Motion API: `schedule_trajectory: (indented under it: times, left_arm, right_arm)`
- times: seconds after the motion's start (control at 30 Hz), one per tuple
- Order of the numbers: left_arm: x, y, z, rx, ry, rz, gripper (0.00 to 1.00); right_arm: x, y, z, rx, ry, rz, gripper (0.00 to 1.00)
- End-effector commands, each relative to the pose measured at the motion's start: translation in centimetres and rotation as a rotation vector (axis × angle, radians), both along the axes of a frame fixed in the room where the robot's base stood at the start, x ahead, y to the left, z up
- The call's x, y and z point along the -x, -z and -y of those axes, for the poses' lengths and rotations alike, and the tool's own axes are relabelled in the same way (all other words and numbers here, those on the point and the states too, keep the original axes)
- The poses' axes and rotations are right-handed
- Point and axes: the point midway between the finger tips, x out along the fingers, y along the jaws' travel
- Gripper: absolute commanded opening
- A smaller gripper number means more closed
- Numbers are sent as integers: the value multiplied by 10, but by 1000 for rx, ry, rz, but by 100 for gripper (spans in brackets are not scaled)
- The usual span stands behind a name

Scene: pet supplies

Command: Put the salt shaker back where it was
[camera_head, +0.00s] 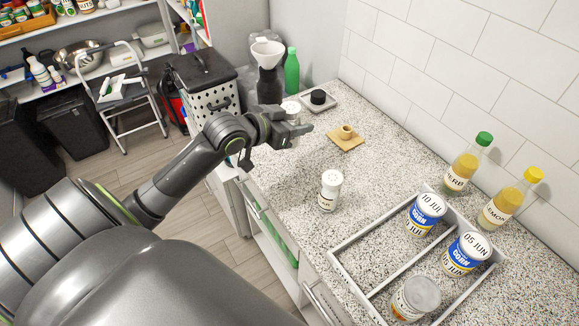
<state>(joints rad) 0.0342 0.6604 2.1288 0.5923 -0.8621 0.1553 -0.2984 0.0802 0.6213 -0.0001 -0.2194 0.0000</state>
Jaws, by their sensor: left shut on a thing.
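My left gripper (293,127) reaches over the far left part of the counter. It is shut on a pale, greyish-topped shaker-like item (291,106), partly hidden by the fingers; I cannot read any label on it. A white-capped shaker (330,190) with a pale label stands upright on the bare counter, nearer to me and apart from the gripper. I cannot tell from the labels which of the two is the salt shaker. My right gripper is not in view.
A wooden piece with a small cup (346,134) lies right of the gripper; a scale-like tray with a black item (318,98) is behind. A divided tray (378,287) holds tins and a jar. Two bottles (462,166) stand by the wall.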

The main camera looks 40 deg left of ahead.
Motion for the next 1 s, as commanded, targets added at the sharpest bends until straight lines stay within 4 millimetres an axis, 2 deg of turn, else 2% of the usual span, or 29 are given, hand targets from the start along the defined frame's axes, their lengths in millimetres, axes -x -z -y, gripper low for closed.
schedule_trajectory:
  times: [0.07,0.17,0.4,0.57,0.7,0.83,1.0]
  left_arm:
    - [-5,0,-7,0,-35,1,17]
    - [-7,11,-10,5,-54,-4,17]
    - [-6,53,-10,4,-55,-5,17]
    - [-7,68,-10,3,-54,-3,17]
    - [-6,89,-10,5,-54,-5,17]
    - [-7,98,-10,2,-53,-2,17]
    - [-7,98,-10,0,-52,-1,17]
  right_arm:
    - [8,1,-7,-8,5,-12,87]
    - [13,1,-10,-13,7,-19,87]
    - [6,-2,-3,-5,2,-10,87]
    - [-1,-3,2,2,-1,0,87]
    - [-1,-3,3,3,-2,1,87]
    - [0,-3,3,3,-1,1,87]
    - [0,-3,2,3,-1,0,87]
